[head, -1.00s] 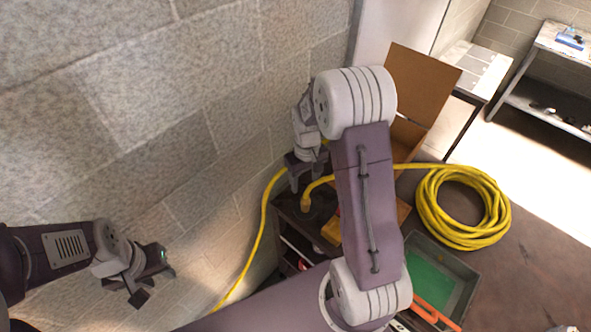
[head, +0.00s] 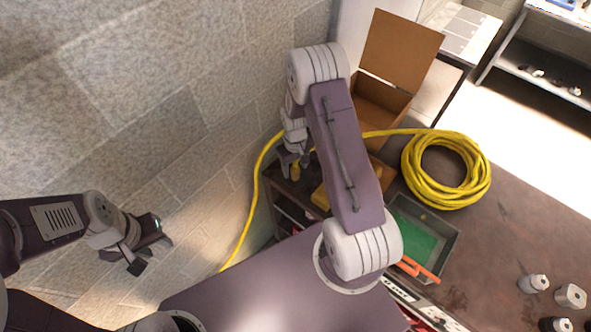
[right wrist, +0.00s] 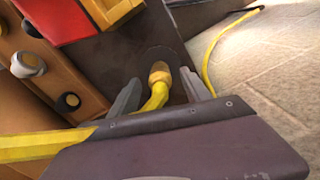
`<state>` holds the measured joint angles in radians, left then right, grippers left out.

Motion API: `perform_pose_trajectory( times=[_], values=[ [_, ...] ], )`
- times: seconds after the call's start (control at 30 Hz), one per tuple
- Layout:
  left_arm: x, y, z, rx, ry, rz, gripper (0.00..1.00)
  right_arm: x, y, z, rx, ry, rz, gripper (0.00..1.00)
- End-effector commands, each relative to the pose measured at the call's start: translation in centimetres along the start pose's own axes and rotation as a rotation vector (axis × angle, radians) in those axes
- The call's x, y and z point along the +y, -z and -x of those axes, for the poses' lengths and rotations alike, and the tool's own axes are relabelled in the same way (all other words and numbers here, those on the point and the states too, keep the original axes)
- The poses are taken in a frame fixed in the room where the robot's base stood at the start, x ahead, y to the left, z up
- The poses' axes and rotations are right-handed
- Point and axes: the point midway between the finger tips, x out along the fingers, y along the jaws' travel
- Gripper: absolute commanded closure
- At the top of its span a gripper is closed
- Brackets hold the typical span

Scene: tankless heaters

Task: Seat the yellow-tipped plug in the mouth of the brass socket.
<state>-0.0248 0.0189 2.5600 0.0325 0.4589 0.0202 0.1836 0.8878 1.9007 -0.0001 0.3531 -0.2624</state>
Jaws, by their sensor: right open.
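In the right wrist view a brass-coloured fitting (right wrist: 160,74), seemingly the socket, ends a yellow hose and stands over a dark round patch. My right gripper (right wrist: 160,82) is open, with one finger on either side of it; contact is not clear. In the head view this gripper (head: 294,168) is low beside the wall, partly hiding the fitting. A round dark knob with a yellow centre (right wrist: 70,102), seemingly the yellow-tipped plug, sits in a wooden block at the left of the wrist view. My left gripper (head: 151,253) is open and empty, away from the bench.
The wooden block (right wrist: 88,82) also holds a pale-tipped knob (right wrist: 28,65). A coiled yellow hose (head: 478,180), an open cardboard box (head: 400,50) and a green-bottomed tray (head: 450,245) are on the bench. Several metal fittings (head: 533,284) stand at the lower right.

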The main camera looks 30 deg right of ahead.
Motion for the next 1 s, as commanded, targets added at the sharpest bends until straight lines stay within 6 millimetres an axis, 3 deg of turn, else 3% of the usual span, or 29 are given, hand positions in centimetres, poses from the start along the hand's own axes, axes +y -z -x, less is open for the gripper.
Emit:
perform_pose_trajectory(
  times=[0.07, 0.27, 0.3, 0.67, 0.9, 1.0],
  values=[
    [0.0, 0.0, -0.1, 0.000, 0.000, 0.000, 0.64, 0.0, 0.0, 0.0, 0.000, 0.000, 0.000, 0.44],
    [0.0, 0.0, -0.1, 0.000, 0.000, 0.000, 0.64, 0.0, 0.0, 0.0, 0.000, 0.000, 0.000, 0.97],
    [0.0, 0.0, -0.1, 0.000, 0.000, 0.000, 0.64, 0.0, 0.0, 0.0, 0.000, 0.000, 0.000, 1.00],
    [0.0, 0.0, -0.3, 0.000, 0.000, 0.000, 0.64, 0.0, 0.1, 0.5, 0.002, -0.001, 0.000, 1.00],
    [0.0, -0.2, -1.8, 0.000, 0.000, 0.000, 0.64, 0.1, 0.2, 3.9, 0.008, -0.002, 0.000, 1.00],
    [-0.1, -0.2, -2.4, 0.000, 0.000, 0.000, 0.64, 2.0, 1.2, 5.0, 0.007, -0.002, -0.005, 1.00]
  ],
)
